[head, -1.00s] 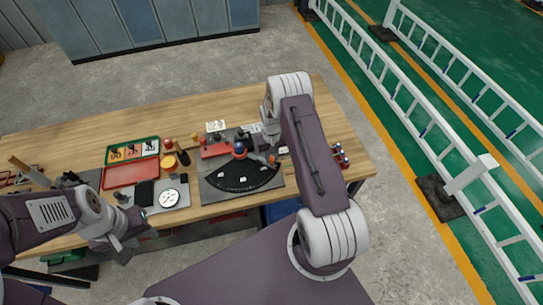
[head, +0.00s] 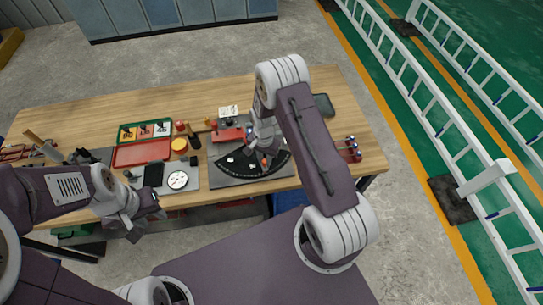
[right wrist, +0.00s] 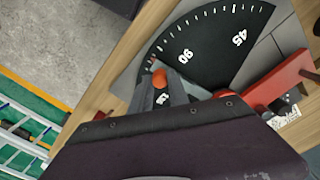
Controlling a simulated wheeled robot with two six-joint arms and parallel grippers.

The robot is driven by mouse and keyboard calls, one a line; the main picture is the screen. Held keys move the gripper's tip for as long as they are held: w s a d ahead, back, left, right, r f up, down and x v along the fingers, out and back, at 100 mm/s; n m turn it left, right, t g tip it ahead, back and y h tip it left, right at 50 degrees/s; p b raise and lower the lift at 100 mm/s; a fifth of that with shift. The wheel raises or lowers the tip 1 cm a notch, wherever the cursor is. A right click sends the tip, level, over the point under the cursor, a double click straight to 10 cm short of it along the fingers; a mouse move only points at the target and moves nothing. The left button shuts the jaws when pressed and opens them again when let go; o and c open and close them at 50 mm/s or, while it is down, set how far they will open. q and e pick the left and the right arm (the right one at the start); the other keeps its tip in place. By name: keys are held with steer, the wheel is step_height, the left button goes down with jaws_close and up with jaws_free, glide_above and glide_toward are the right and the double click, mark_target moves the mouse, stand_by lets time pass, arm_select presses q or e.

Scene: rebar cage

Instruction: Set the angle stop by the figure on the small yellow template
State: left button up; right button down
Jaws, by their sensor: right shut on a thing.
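The angle stop's black quadrant dial (head: 240,166) lies on a grey plate on the bench. In the right wrist view the dial (right wrist: 205,45) shows the marks 90 and 45. My right gripper (head: 263,155) is down over the dial. In the right wrist view my right gripper (right wrist: 162,92) is shut on the stop's arm, near an orange knob (right wrist: 160,77). The arm's exact reading is hidden. The small yellow template (head: 127,134) lies in a green tray; its figure is too small to read. My left gripper (head: 138,213) is at the bench's front edge; its jaws are unclear.
The green tray (head: 171,121) also holds a red and a white template. A red tray (head: 141,153), a black slab (head: 153,175) and a round white gauge (head: 177,180) are left of the dial. A red block (head: 229,135) is behind it. The bench's back left is clear.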

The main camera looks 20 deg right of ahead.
steer(key=shift+w+a+r+m, duration=0.15)
steer(key=shift+w+a+m, duration=0.05)
steer(key=shift+a+m, duration=0.6)
steer(key=shift+a, duration=0.15)
steer(key=c, duration=1.3)
jaws_free()
steer(key=shift+o, duration=0.2)
steer(key=shift+s, duration=0.1)
step_height(320, 180, up, 9)
steer(key=b, duration=0.2)
steer(key=shift+b, duration=0.35)
